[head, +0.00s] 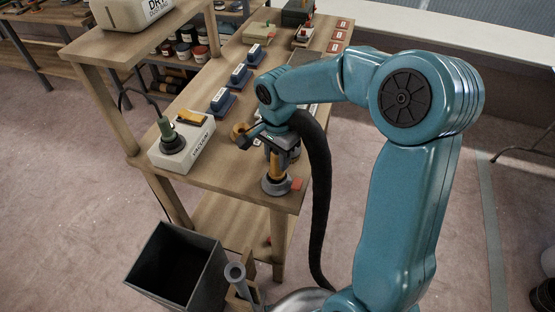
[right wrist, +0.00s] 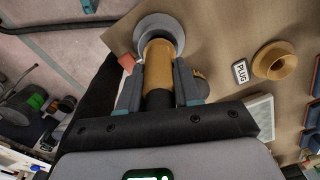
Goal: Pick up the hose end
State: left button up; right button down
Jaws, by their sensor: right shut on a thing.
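The hose end (right wrist: 158,58) is a brass-coloured cylinder with a black part behind it. It also shows in the head view (head: 275,167), upright at the near corner of the bench. My right gripper (right wrist: 158,92) is shut on it, one finger on each side; it also shows in the head view (head: 277,154). A grey round collar (right wrist: 176,28) surrounds the brass end; I cannot tell whether the end is seated in it or just above. The black hose (head: 318,190) hangs down past the bench edge. My left gripper is not in view.
A brass plug (right wrist: 275,61) lies beside a PLUG label (right wrist: 241,71). On the wooden bench (head: 232,150) stand a white vacuum box (head: 181,152) and several blue blocks. A dark open bin (head: 160,258) is on the floor. A small red piece (head: 297,184) is near the collar.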

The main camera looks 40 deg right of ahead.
notch_tip(320, 180, up, 19)
jog(key=p, duration=0.1)
jog(key=shift+r, duration=0.15)
dwell(0.4)
